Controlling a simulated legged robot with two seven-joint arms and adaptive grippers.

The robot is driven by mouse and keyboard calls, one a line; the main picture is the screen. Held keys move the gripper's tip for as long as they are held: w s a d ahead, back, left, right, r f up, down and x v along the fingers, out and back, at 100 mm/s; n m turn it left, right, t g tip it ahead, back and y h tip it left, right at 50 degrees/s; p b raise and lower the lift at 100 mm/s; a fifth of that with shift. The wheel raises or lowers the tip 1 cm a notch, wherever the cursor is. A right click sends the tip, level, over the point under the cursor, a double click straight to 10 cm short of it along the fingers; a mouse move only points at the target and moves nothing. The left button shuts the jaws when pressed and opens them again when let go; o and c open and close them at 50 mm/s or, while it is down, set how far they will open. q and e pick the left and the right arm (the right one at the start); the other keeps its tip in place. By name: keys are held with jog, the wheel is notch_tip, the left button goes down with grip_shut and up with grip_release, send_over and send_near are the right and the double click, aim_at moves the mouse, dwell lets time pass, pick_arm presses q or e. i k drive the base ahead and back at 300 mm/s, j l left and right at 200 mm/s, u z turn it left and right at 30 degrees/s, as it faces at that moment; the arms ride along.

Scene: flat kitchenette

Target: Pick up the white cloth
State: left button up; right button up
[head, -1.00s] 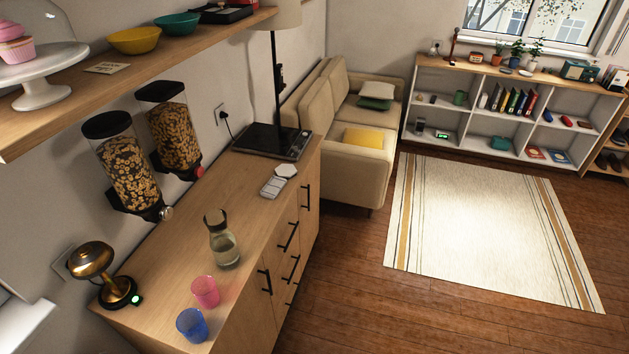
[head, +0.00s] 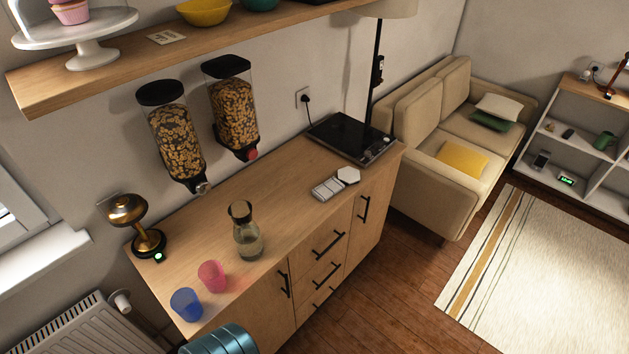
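I see no white cloth that I can make out in the head view. The wooden cabinet (head: 203,257) holds a blue cup (head: 186,304), a pink cup (head: 212,275), a glass carafe (head: 247,238), and a small white slab with a white hexagonal piece (head: 348,175) beside it. Neither of my grippers is in view.
A brass lamp (head: 127,212) stands at the cabinet's left end and a black cooktop (head: 350,136) at its far end. Two cereal dispensers (head: 234,110) hang under a wooden shelf (head: 130,70). A beige sofa (head: 425,200) and a striped rug (head: 560,280) lie to the right.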

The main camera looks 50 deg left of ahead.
aim_at(324, 191)
jog(key=i+u, duration=0.2)
jog(key=u, duration=0.25)
jog(key=i+u, duration=0.2)
jog(key=u, duration=0.2)
jog(key=i+l+u, duration=0.2)
jog(key=u, duration=0.25)
jog(key=i+l+u, duration=0.15)
jog(key=u, duration=0.25)
jog(key=i+l+u, duration=0.15)
jog(key=u, duration=0.3)
jog(key=l, duration=0.1)
